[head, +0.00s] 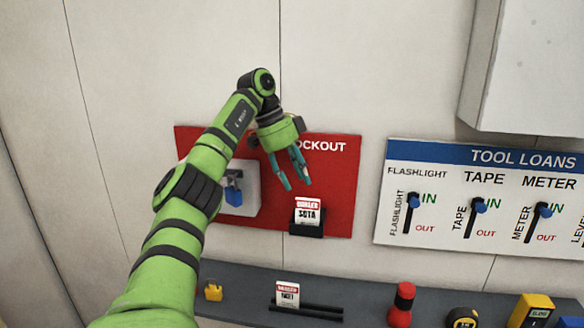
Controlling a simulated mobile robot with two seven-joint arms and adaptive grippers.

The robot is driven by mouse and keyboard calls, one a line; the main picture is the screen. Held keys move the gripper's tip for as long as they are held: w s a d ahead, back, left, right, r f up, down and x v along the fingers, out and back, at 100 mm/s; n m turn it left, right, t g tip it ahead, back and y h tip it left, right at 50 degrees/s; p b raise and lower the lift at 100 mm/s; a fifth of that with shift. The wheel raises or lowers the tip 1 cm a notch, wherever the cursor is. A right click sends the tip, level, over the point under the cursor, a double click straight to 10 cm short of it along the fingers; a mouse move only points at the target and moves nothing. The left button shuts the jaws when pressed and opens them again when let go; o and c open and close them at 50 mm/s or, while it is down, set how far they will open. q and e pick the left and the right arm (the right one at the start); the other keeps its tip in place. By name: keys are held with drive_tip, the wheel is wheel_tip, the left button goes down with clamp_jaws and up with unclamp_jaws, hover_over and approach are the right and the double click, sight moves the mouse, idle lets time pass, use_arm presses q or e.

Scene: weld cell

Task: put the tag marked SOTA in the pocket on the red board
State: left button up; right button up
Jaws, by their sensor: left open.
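The red board (338,182) hangs on the wall, partly hidden by my left arm. A white tag (307,213) with a red heading, marked SOTA, stands in the black pocket (307,229) at the board's lower right. My left gripper (296,186) is open and empty, with its teal fingers pointing down just above the tag and apart from it. Another red-headed tag (287,294) stands on the shelf below; its lettering is too small to read. My right gripper is out of view.
A blue padlock (234,190) hangs on a pale plate on the board. The grey shelf (250,279) holds a yellow padlock (213,291), black rails, a red flashlight (401,306), a tape (462,317) and a yellow meter (531,310). The tool loans board (480,236) is at right, under a grey box (530,65).

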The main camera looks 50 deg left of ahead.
use_arm(q)
drive_tip(key=shift+v, duration=1.25)
drive_tip(key=shift+f, duration=0.1)
